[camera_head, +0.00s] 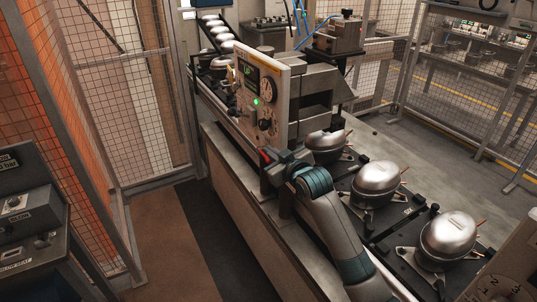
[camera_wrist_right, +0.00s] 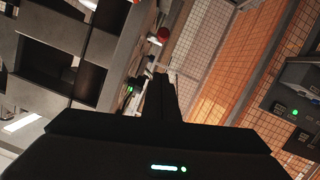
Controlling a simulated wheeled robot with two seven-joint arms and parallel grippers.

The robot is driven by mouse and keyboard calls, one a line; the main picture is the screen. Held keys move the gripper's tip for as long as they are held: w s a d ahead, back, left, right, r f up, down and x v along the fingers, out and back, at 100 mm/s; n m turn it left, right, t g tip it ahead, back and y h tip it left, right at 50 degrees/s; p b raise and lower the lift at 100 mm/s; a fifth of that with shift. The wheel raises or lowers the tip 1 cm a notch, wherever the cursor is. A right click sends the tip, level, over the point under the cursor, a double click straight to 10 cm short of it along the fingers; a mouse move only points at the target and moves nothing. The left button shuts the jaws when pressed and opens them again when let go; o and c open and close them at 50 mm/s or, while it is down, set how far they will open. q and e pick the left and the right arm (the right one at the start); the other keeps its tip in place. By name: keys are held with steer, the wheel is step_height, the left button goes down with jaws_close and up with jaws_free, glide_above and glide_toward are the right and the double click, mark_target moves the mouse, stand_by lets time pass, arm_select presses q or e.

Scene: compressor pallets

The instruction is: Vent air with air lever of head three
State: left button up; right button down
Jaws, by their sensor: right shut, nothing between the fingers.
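A light control panel (camera_head: 283,100) stands at the conveyor, with a lit green display (camera_head: 246,70), a gauge, a green light (camera_head: 257,101) and dark knobs. My right gripper (camera_head: 270,161) is at the panel's lower edge, beside a small red lever tip (camera_head: 264,154). I cannot tell whether they touch, or which head number this is. In the right wrist view the gripper fingers (camera_wrist_right: 160,88) are together with nothing between them. A red knob (camera_wrist_right: 163,33) shows beyond the fingertips, apart from them in the picture. My left gripper is out of view.
Domed silver compressors (camera_head: 376,180) on dark pallets line the conveyor right of my arm. A mesh fence (camera_head: 120,100) and a dark control box (camera_head: 30,225) stand at the left. The floor strip (camera_head: 165,245) between box and conveyor is clear.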

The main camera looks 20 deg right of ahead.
mark_target(265, 156)
steer(key=w+f+p, duration=0.3)
steer(key=f, duration=0.1)
steer(key=shift+w+d+f, duration=0.35)
steer(key=shift+d+f, duration=0.05)
stand_by(0.4)
